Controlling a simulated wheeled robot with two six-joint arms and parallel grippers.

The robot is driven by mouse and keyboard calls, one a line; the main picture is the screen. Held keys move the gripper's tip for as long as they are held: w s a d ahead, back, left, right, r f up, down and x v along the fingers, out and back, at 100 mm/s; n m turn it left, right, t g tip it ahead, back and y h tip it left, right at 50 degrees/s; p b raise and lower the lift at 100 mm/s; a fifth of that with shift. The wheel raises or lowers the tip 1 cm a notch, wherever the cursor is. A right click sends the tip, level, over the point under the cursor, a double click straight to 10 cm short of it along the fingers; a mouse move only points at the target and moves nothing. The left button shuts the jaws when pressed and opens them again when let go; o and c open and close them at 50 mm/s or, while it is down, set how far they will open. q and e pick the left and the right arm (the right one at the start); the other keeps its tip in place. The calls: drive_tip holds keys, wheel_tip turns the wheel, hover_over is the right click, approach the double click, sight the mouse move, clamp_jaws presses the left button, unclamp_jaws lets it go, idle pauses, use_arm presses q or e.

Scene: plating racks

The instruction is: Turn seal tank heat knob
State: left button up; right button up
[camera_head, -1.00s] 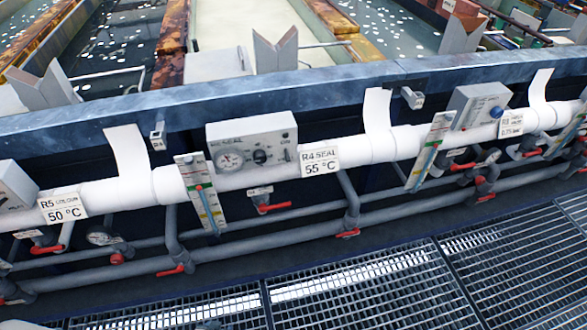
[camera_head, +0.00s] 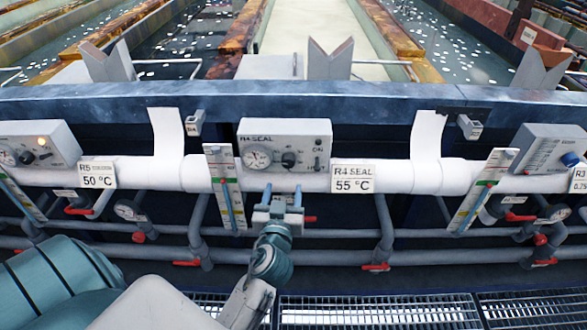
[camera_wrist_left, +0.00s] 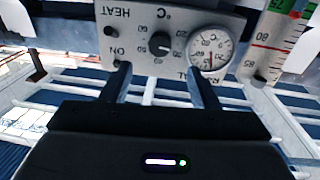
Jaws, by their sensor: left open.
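The R4 SEAL control box (camera_head: 285,144) is a white panel mounted at the white pipe, in the middle of the head view. Its dark heat knob (camera_head: 289,158) sits right of a round dial gauge (camera_head: 257,158). My left gripper (camera_head: 278,196) is in front of and just below the box, fingers pointing at it. In the left wrist view the knob (camera_wrist_left: 160,43) shows upside down beyond and between the two open fingers (camera_wrist_left: 158,82), with the gauge (camera_wrist_left: 210,48) to its right. The fingers look apart from the knob, with nothing between them. My right gripper is not in view.
A "R4 SEAL 55 °C" label (camera_head: 353,178) is right of the box. A thermometer strip (camera_head: 226,188) stands close to its left. Grey pipes with red-handled valves (camera_head: 376,267) run below. Similar boxes, R5 (camera_head: 37,144) and R3 (camera_head: 550,150), stand to either side.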

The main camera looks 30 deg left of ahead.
sight(288, 165)
use_arm(q)
drive_tip(key=p+x, duration=0.1)
drive_tip(key=x, duration=0.3)
drive_tip(key=shift+w+a+r, duration=0.15)
drive_tip(key=shift+w+a, duration=0.05)
drive_tip(key=shift+w, duration=0.15)
drive_tip(key=p+x, duration=0.1)
drive_tip(key=x, duration=0.2)
drive_tip(key=shift+w+a, duration=0.15)
drive_tip(key=shift+w, duration=0.15)
drive_tip(key=shift+w+a, duration=0.2)
drive_tip(key=shift+w, duration=0.2)
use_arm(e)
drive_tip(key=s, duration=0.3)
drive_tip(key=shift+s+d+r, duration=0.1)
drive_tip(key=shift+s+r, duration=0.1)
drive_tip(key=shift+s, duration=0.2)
use_arm(q)
drive_tip(key=c, duration=1)
